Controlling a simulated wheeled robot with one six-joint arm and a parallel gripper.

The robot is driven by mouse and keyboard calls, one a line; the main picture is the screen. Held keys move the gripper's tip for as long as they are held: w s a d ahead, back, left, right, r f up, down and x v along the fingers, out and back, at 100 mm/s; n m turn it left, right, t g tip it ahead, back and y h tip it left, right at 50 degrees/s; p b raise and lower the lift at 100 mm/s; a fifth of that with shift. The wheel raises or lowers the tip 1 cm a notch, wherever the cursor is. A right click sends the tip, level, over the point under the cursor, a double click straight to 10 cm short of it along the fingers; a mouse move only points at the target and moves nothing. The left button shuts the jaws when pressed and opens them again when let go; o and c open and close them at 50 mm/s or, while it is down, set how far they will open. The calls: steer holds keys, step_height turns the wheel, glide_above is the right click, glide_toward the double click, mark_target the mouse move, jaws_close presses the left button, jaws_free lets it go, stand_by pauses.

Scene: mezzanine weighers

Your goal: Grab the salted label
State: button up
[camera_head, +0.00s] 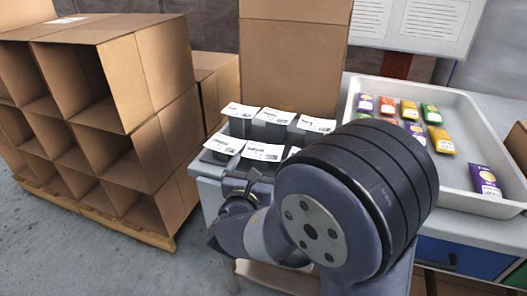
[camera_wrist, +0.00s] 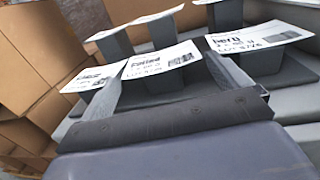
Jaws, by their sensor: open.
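A white label that appears to read "salted" (camera_wrist: 163,60) lies on top of a dark grey stand in the wrist view, in the middle of the near row. It appears to be the middle front label (camera_head: 264,151) in the head view, where its print is too small to read. My gripper (camera_wrist: 165,82) is open just in front of this label, one finger toward each side, with nothing held. In the head view my gripper (camera_head: 248,183) is low at the near edge of the stands, and my arm partly hides it.
A "herb" label (camera_wrist: 258,35) stands close on the right and another label (camera_wrist: 92,77) on the left; more stand behind. A white tray (camera_head: 352,97) with several colourful packets is at the right. Cardboard boxes (camera_head: 165,62) are stacked at the left.

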mark_target(263, 152)
steer(key=shift+x, duration=1.45)
steer(key=shift+c, duration=0.4)
steer(key=c, duration=0.5)
